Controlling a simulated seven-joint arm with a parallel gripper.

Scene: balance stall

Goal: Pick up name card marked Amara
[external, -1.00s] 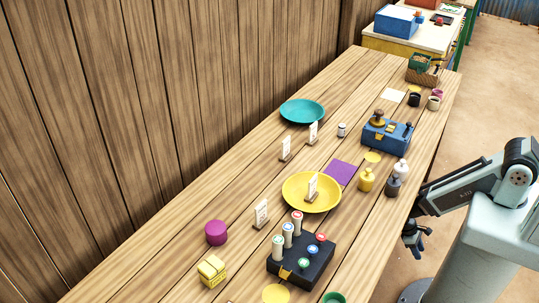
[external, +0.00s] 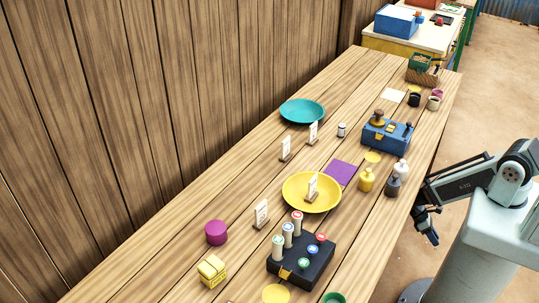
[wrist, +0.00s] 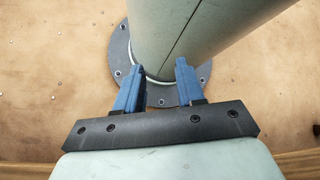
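Several small white name cards in dark stands are on the long wooden table. One card (external: 286,148) and another card (external: 313,132) stand near the teal plate. A third card (external: 312,186) stands in the yellow plate (external: 290,203). A fourth card (external: 261,213) stands left of the yellow plate. The writing is too small to read, so I cannot tell which is marked Amara. My gripper (external: 432,239) hangs beside the table's right edge, away from the cards. In the wrist view its blue fingers (wrist: 158,85) are apart with nothing between them.
A black box with stamp-like pegs (external: 300,262), yellow bottle (external: 366,180), dark bottle (external: 393,187) and blue box (external: 387,136) stand on the near side. The teal plate (external: 302,111) and purple pot (external: 216,232) are farther over. A plank wall (external: 180,90) borders the far side.

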